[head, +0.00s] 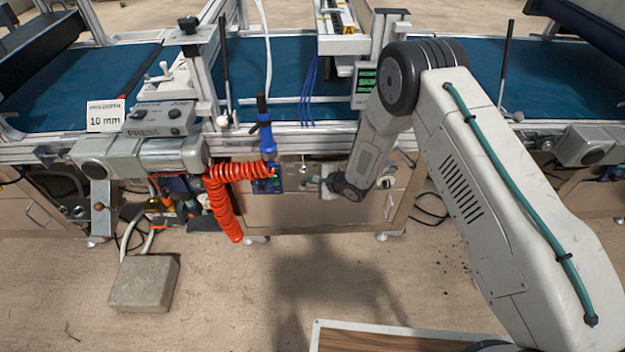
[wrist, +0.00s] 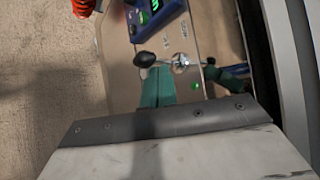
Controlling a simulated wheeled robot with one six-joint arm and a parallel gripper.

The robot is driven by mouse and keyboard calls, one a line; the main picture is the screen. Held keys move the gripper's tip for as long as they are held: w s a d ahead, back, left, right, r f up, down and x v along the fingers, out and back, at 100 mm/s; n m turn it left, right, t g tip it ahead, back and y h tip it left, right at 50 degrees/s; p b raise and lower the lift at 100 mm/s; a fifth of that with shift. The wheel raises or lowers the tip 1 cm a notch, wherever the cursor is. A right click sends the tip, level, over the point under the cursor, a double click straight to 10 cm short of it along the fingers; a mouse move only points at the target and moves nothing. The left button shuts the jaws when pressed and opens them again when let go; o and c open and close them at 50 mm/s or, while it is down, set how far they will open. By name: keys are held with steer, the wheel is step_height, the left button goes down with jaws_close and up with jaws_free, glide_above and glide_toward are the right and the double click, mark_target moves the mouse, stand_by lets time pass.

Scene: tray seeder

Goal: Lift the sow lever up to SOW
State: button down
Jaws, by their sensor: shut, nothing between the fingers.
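The sow lever shows in the wrist view as a black ball knob (wrist: 144,59) on a short metal rod, which runs right to a bright round pivot (wrist: 182,62) on the beige cabinet panel. The rod lies about level across the picture. My gripper (wrist: 158,72) has green fingers, shut together with nothing between them. Their tips are just below the knob and rod in the picture; whether they touch is unclear. In the head view my gripper (head: 313,181) is at the cabinet front, and the lever is too small to make out.
A blue box with a green display (wrist: 160,14) is close above the lever in the wrist view. A dark green part (wrist: 230,76) sits to the right. In the head view an orange coiled hose (head: 222,200) hangs left, and a grey block (head: 144,283) lies on the floor.

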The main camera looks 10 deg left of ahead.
steer(key=shift+r, duration=0.1)
stand_by(0.3)
steer(key=shift+r, duration=0.65)
steer(key=d+r, duration=0.4)
steer(key=d, duration=0.4)
steer(key=shift+s+d, duration=0.3)
steer(key=shift+s, duration=0.1)
stand_by(0.4)
